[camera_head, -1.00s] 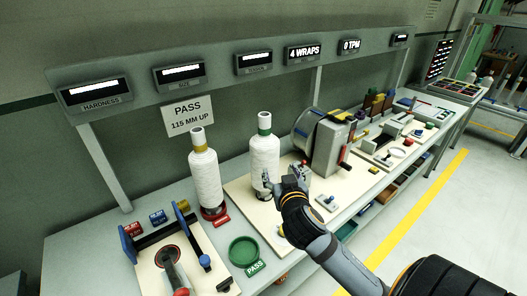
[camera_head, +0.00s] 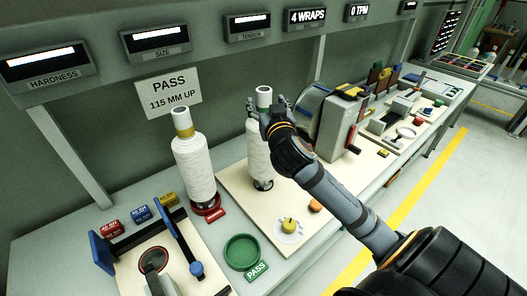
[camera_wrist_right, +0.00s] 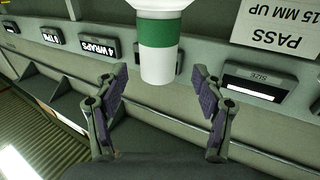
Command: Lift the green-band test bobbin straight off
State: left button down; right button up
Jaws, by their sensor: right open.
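The green-band test bobbin (camera_head: 259,158) stands upright on a pale board (camera_head: 233,190). Its white tube top (camera_head: 264,91) shows above my right gripper (camera_head: 268,108), which hides the green band in the head view. In the right wrist view the green band (camera_wrist_right: 157,33) and white tube end come down from the top edge. My right gripper (camera_wrist_right: 160,88) is open there, one finger on each side of the tube's line, with gaps visible on both sides. I see no contact. My left gripper is not in view.
A yellow-band bobbin (camera_head: 194,165) stands close on the left by a red ring. A green dish (camera_head: 241,251) with a PASS label (camera_head: 257,271) sits in front. A grey machine (camera_head: 338,122) stands to the right. A PASS 115 MM UP sign (camera_head: 168,93) is behind.

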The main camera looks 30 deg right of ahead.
aim_at(266, 98)
jog(key=shift+s+a+r, duration=0.15)
jog(key=shift+w+d+r+p, duration=0.35)
jog(key=shift+w+p, duration=0.2)
jog(key=shift+p, duration=0.25)
jog(key=x, duration=0.2)
jog(key=f+p+x, duration=0.1)
jog(key=x, duration=0.1)
jog(key=shift+s+d, duration=0.1)
jog(key=shift+c, duration=1.7)
jog(key=c, duration=0.5)
grip_shut()
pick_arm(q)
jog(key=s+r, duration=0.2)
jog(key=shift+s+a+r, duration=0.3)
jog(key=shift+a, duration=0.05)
pick_arm(e)
jog(key=shift+r, duration=0.15)
